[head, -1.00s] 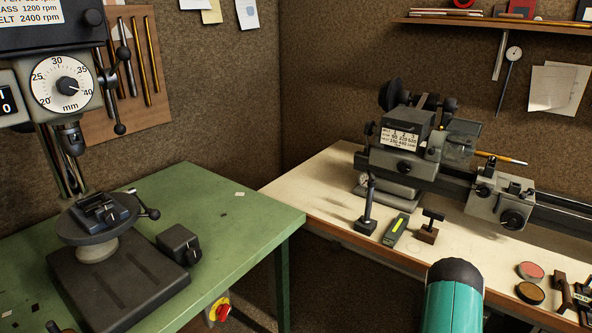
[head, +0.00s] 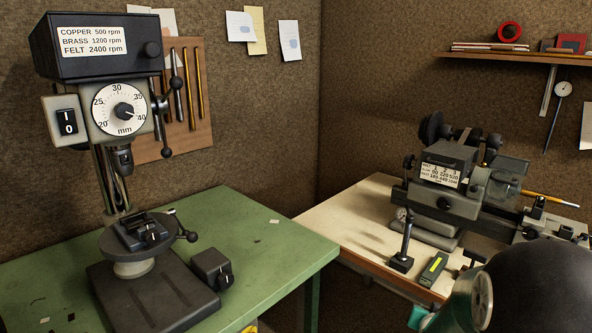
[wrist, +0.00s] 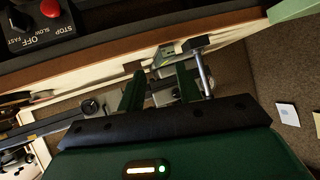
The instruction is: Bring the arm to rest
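My gripper (wrist: 160,88) shows in the wrist view as two dark green fingers with a clear gap between them. It is open, and nothing shows held in the gap. A grey metal rod with a dark crosspiece (wrist: 204,72) appears just right of the right finger; I cannot tell whether they touch. My arm (head: 455,308) shows at the lower right of the head view, teal with a large dark rounded part close to the camera. The gripper itself is not visible in the head view.
A drill press (head: 95,50) stands on the green table (head: 255,240) at left. A small lathe (head: 450,180) stands on the pale bench (head: 345,225), with a black post (head: 404,245) and a yellow-marked block (head: 433,269) nearby. A red-button control box (wrist: 40,22) shows in the wrist view.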

